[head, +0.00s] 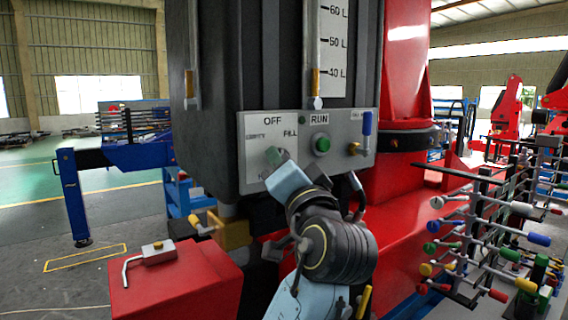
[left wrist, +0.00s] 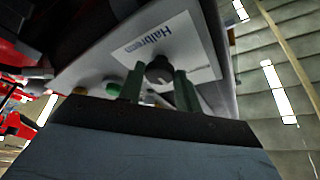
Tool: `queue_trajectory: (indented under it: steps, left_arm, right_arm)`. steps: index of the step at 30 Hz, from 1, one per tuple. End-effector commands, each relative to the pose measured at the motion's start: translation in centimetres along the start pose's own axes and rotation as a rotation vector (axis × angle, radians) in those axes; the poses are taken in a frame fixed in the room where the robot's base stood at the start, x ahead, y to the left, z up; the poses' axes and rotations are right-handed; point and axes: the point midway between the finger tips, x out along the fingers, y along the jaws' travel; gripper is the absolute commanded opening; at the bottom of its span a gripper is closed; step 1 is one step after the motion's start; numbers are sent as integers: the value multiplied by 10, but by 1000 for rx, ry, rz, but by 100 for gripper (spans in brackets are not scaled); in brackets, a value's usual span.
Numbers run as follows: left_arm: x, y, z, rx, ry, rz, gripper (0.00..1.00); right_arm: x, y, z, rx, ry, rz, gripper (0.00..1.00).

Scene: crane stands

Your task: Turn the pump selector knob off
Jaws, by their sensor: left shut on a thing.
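The pump control panel (head: 345,165) is a pale plate on the dark tank, with OFF at the top and FILL at the right of the selector. The dark selector knob (left wrist: 159,69) shows in the left wrist view between the two green fingers of my left gripper (left wrist: 158,80), which is shut on it. In the head view my left gripper (head: 277,156) covers the knob, so its pointing direction is hidden there. My right gripper is not in view.
A green RUN button (head: 322,144) and a blue-handled lever (head: 367,125) sit right of the knob. A red box (head: 175,285) carries a small bent-rod device (head: 157,252) at lower left. A rack of coloured levers (head: 490,235) stands at the right.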

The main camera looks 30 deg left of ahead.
Motion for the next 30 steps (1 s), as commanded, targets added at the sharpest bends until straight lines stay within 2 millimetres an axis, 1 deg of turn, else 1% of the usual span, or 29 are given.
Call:
queue_trajectory:
  steps: [7, 8, 12, 20, 23, 26, 30]
  left_arm:
    - [0, 1, 0, 1, 0, 1, 11]
    - [0, 1, 0, 1, -1, 1, 38]
    - [0, 1, 0, 0, 0, 1, 55]
    - [-1, 0, 0, -1, 0, 0, 55]
    - [-6, 1, 0, -2, 1, 1, 55]
    - [-20, 2, 0, -2, 1, 3, 55]
    - [-50, 3, 1, -3, 2, 6, 55]
  right_arm:
    - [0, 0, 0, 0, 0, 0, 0]
    - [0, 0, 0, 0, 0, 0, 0]
    - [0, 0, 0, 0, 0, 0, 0]
    - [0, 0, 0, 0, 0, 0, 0]
    - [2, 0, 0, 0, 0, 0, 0]
    - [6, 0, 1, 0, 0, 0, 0]
    - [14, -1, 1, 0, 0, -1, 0]
